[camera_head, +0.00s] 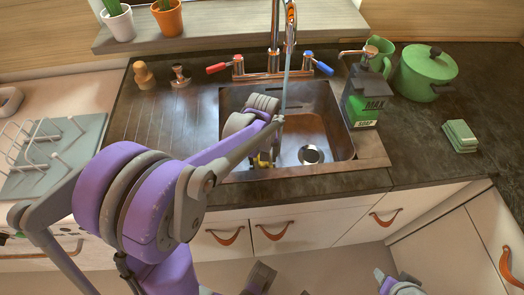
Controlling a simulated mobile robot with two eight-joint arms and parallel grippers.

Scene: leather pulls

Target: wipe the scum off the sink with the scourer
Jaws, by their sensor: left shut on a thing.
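The sink (222,105) is a dark metal basin set in the counter, with a round drain (311,154) in its floor. My left arm reaches over the front edge into the basin. My left gripper (264,152) is low in the left part of the basin, shut on a small yellow thing (263,158), apparently the scourer, which is mostly hidden by the gripper. Brownish tones show on the basin floor and walls, but I cannot tell scum from reflection. Part of my right arm (398,285) shows at the bottom edge; its finger state is unclear.
The tap (275,40) rises behind the basin, between red (217,68) and blue (322,67) handles. A soap bottle (361,97) stands close at the right rim. A green pot (424,72) and a green box-like item (460,136) are farther right. A dish rack (45,150) is left.

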